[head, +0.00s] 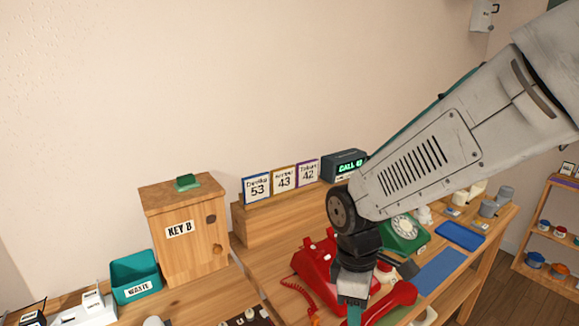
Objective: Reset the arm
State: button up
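My arm reaches in from the upper right in the head view, bent down at the wrist. My gripper (355,312) points down at the front of the desk, over or just in front of the red dial phone (312,266). Its fingertips are near the lower picture edge, and I cannot tell whether they are apart or hold anything. A red handset (392,302) lies to the right of the gripper, apart from the phone body as far as I can see. The wrist hides part of the red phone. A green dial phone (403,233) stands behind, to the right.
A wooden KEY B box (190,245) and a teal WASTE bin (136,277) stand left. Number cards (284,179) and a display reading CALL (345,165) sit on a raised ledge. A blue mat (442,268) and blue tray (460,236) lie right. Shelves (556,227) stand far right.

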jog(key=s+d+r+m+t, duration=0.3)
jog(key=s+d+r+m, duration=0.9)
jog(key=d+r+m, duration=0.1)
jog(key=shift+s+d+r+m+y, duration=0.2)
jog(key=shift+s+d+m+y, duration=0.15)
jog(key=shift+d, duration=0.3)
